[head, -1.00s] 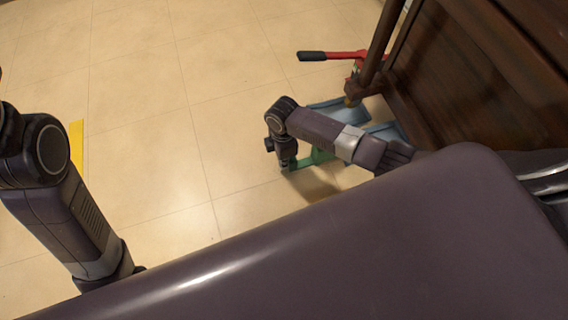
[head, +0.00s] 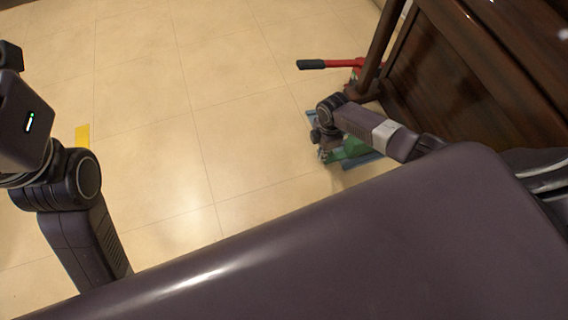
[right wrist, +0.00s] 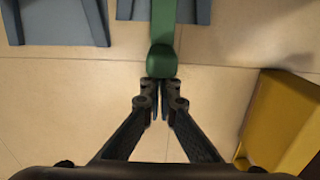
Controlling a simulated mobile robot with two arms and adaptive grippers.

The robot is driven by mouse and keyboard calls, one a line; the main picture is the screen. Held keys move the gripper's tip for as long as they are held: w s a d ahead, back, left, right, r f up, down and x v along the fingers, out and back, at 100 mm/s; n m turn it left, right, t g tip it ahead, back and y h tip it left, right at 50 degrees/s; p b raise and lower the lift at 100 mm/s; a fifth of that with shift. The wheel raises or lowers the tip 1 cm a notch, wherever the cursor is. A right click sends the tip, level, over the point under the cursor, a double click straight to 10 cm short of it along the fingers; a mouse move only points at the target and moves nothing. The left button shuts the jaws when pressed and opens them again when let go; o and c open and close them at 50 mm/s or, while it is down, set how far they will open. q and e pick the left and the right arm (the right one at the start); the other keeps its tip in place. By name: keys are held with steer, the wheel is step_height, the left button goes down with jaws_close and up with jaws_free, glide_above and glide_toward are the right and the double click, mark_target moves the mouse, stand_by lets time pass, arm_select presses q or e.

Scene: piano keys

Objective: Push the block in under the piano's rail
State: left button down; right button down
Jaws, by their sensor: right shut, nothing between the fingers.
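A green piece (head: 352,148), which may be the block, lies low beside the piano. It shows in the right wrist view as a long green bar with a rounded near end (right wrist: 162,62). My right gripper (head: 323,153) is low by the green piece. In the right wrist view its shut, empty fingertips (right wrist: 160,88) are at that rounded end; I cannot tell whether they touch. The dark wooden piano (head: 450,95) stands at the right, with a leg (head: 375,55). Its rail is not clearly made out. My left arm shows at the left edge, but its fingers do not.
Blue-grey plates (right wrist: 55,20) lie beside the green bar. A red lever (head: 342,63) with a black grip sticks out near the piano leg. A yellow block-like thing (right wrist: 280,120) stands right of my right gripper. The tiled floor (head: 170,90) is largely clear, with a yellow strip (head: 82,135).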

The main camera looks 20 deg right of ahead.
mark_target(353, 147)
steer(key=d, duration=0.6)
steer(key=shift+s+d, duration=0.1)
steer(key=shift+s, duration=0.05)
